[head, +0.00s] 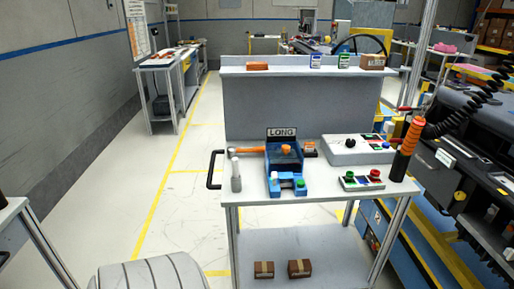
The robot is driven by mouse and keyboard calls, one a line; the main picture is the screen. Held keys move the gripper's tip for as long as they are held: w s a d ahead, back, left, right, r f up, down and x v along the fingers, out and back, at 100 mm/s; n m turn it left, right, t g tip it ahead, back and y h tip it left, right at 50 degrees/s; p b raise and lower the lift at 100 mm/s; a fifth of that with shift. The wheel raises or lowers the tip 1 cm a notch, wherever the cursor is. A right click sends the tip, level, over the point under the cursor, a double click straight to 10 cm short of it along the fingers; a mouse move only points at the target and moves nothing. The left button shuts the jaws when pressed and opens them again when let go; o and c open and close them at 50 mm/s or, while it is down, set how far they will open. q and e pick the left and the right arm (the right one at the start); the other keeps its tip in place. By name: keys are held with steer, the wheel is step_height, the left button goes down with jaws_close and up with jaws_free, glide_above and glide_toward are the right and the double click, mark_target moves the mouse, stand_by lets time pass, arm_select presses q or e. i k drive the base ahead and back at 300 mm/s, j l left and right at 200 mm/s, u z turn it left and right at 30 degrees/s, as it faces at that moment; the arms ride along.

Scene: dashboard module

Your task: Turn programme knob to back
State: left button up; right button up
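A grey control box (341,157) stands to the right, with a small dark knob (350,142) on top and coloured buttons. I cannot tell for sure which knob is the programme knob, or which way either points. Neither of my grippers shows in the head view.
The white table (320,190) also holds an orange-handled tool (238,150), a grey upright cylinder (236,178), a button box (362,183) and an orange-black cylinder (405,148). Two brown boxes lie on its lower shelf (340,250).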

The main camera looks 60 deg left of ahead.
mark_target(349, 142)
steer(key=u, duration=1.5)
steer(key=i+l+u, duration=0.1)
steer(key=i+l, duration=0.15)
steer(key=i, duration=0.15)
